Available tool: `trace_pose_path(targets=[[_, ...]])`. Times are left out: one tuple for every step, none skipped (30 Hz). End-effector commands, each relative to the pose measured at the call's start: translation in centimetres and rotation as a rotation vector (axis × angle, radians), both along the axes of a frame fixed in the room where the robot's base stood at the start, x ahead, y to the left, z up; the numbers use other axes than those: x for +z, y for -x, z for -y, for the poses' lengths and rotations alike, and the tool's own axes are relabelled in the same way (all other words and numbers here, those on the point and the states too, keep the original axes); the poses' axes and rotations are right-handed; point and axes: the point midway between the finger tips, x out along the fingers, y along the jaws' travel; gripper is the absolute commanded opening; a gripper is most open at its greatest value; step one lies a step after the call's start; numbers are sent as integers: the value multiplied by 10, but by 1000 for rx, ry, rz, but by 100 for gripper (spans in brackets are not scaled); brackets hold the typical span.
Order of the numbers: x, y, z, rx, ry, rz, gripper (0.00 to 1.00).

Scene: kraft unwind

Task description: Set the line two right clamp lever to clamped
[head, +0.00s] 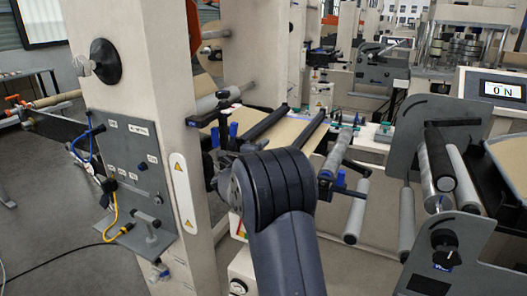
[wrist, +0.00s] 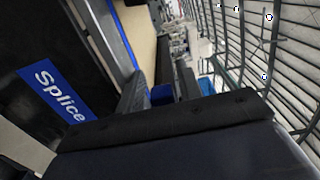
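In the wrist view my gripper (wrist: 160,86) has its two dark fingers apart, with a blue piece (wrist: 161,95) between them. This piece looks like a lever handle, but I cannot tell whether the fingers touch it. A second blue part (wrist: 206,85) lies just right of the right finger. In the head view my arm hides the gripper. Blue handles show there by the splice area, one upright (head: 233,130) left of the rollers and one (head: 327,173) right of my arm. I cannot tell which is the line two right clamp lever, nor its position.
A blue "Splice" label (wrist: 55,90) is on a dark panel close left of the gripper. In the head view a beige column (head: 140,60) stands left of my arm. Rollers (head: 355,210) and a grey side plate (head: 425,140) stand to the right.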

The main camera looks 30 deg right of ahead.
Motion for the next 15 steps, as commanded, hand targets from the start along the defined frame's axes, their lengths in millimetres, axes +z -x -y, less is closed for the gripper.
trace_pose_path(targets=[[1,0,0,0,0,1,39],[1,0,0,0,0,2,40],[1,0,0,0,0,2,40],[1,0,0,0,0,2,40],[1,0,0,0,0,2,40],[1,0,0,-1,-1,3,40],[1,0,0,-1,-1,3,40],[1,0,0,-1,-1,3,40],[1,1,-1,0,-1,3,40],[1,1,-2,0,0,4,40],[1,2,-4,1,0,4,40],[0,5,-7,2,-1,3,40],[0,7,-11,3,-1,3,40],[0,10,-14,3,-2,4,40],[0,14,-20,2,-2,4,40]])
